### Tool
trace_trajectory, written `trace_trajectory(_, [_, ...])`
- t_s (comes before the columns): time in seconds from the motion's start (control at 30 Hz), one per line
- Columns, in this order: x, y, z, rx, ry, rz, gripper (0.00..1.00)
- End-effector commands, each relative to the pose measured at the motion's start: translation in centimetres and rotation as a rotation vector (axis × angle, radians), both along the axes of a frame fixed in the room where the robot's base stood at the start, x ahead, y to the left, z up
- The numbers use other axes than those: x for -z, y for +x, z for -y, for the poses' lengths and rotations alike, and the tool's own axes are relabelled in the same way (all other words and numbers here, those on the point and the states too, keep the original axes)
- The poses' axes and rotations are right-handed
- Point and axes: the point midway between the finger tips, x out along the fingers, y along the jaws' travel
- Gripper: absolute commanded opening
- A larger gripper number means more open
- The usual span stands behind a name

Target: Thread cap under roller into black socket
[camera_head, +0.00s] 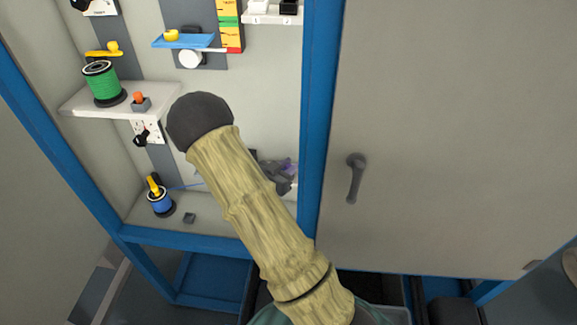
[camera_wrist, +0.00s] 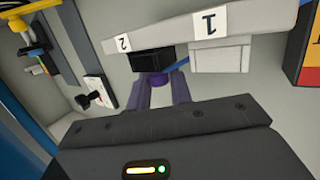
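In the wrist view a purple cap (camera_wrist: 158,80) sits between the tips of my gripper (camera_wrist: 160,91), which looks shut on it. The cap is right at the black socket (camera_wrist: 153,61) marked 2; I cannot tell whether it is inside. A blue cable (camera_wrist: 183,62) runs from near the cap up to the right, passing the white socket. In the head view my gripper (camera_head: 280,178) shows grey with some purple, partly hidden by my sleeved arm. The blue cable spool (camera_head: 160,200) stands at the lower left, its cable running right. I cannot make out the roller clearly.
A white socket (camera_wrist: 220,54) marked 1 is beside the black one. A green spool (camera_head: 104,84) stands on a left shelf (camera_head: 75,106). A blue frame post (camera_head: 319,110) and a grey door with a handle (camera_head: 355,177) lie to the right of my gripper.

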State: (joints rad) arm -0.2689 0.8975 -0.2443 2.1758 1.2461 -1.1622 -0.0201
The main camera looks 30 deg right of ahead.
Motion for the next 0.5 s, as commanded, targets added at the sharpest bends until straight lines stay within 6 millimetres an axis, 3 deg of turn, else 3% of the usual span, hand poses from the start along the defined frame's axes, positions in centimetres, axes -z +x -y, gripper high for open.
trace_trajectory(0.03, [-0.01,0.00,0.00,0.000,0.000,0.000,0.32])
trace_trajectory(0.1, [-0.01,0.00,0.00,0.000,0.000,0.000,0.43])
trace_trajectory(0.5, [-0.06,-0.20,-0.55,-0.002,0.000,0.000,0.43])
